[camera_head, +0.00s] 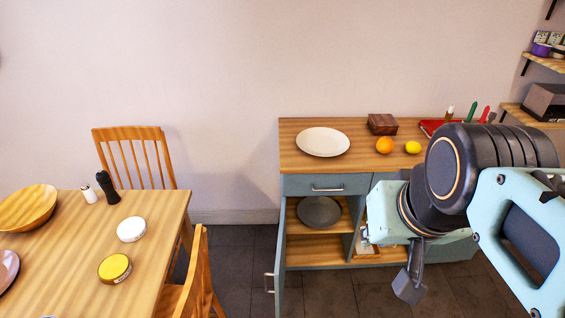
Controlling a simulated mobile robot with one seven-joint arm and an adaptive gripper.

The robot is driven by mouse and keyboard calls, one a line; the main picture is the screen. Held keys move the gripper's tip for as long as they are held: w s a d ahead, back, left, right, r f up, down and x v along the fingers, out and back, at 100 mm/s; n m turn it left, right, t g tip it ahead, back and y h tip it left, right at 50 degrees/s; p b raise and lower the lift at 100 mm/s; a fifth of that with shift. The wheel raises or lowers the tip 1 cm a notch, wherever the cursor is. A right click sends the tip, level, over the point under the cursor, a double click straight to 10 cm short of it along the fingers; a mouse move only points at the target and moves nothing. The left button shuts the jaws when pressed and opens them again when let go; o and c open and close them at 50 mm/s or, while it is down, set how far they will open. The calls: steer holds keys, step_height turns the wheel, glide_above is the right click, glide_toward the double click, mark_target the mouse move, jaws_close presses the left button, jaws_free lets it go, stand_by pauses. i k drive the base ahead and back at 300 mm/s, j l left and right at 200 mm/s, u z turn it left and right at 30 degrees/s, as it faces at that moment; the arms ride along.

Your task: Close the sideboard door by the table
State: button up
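The sideboard (296,160) stands against the wall, with a wooden top and a grey-blue front. Its left door (280,250), on the side by the table (161,215), is swung wide open towards me and seen nearly edge-on. The door's metal handle (269,283) is on its near end. My gripper (410,285) hangs at the end of my arm, in front of the sideboard's right part and well right of the open door. It is apart from the door. My arm hides much of it, and the state of its fingers is unclear.
Inside the open compartment a grey plate (319,211) lies on a shelf. A white plate (323,142), a wooden box (382,124), an orange (384,145) and a lemon (413,147) are on top. A chair (195,285) stands between table and door. Dark floor shows between them.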

mark_target(277, 270)
steer(key=k+j+z, duration=0.1)
steer(key=k+j, duration=0.55)
steer(key=k+j+z, duration=0.15)
steer(key=k+j, duration=0.45)
steer(key=k+j+z, duration=0.1)
steer(key=k+j, duration=0.45)
steer(key=k, duration=0.2)
steer(key=i+l, duration=0.2)
steer(key=i, duration=0.25)
steer(key=i+l, duration=0.15)
steer(key=i, duration=0.3)
steer(key=i+l, duration=0.2)
steer(key=i, duration=0.25)
steer(key=i+l, duration=0.2)
steer(key=i, duration=0.25)
steer(key=i+l+u, duration=0.3)
steer(key=i+l, duration=0.15)
steer(key=l, duration=0.35)
steer(key=i+j, duration=0.1)
steer(key=z, duration=0.05)
